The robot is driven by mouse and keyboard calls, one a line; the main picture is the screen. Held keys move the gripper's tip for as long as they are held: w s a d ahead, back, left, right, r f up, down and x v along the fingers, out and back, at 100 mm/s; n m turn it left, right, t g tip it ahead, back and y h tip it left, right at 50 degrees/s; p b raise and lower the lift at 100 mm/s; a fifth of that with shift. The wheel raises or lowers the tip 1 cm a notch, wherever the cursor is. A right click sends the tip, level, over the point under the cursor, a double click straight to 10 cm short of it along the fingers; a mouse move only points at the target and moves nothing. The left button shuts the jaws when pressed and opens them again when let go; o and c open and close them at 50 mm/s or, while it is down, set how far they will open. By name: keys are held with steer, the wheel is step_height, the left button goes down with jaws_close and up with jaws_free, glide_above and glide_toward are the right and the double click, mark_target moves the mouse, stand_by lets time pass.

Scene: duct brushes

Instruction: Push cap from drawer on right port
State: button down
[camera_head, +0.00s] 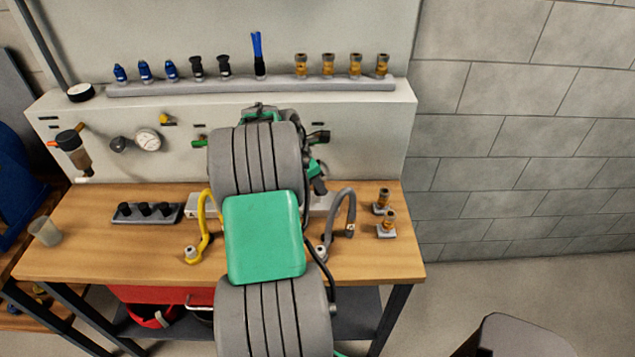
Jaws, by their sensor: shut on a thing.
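My gripper (319,178) shows only in part, beside the right edge of my grey and green arm and in front of the panel. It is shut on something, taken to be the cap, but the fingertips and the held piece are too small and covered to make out. A dark fitting, apparently the right port (321,137), sticks out of the white panel (375,140) just above the gripper. Whether they touch cannot be told. A green fitting (199,142) sits on the panel left of my arm. The red drawer (165,293) is under the bench top, partly hidden by my arm.
A yellow hose (204,235) and a grey hose (345,212) stand on the wooden bench (130,255). Brass fittings (387,224) stand at the right, a black-capped tray (147,213) and a cup (45,231) at the left. Several fittings line the shelf (200,89).

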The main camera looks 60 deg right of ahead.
steer(key=c, duration=1)
jaws_free()
steer(key=v, duration=0.7)
steer(key=shift+w+a+r, duration=0.15)
steer(key=shift+r, duration=0.2)
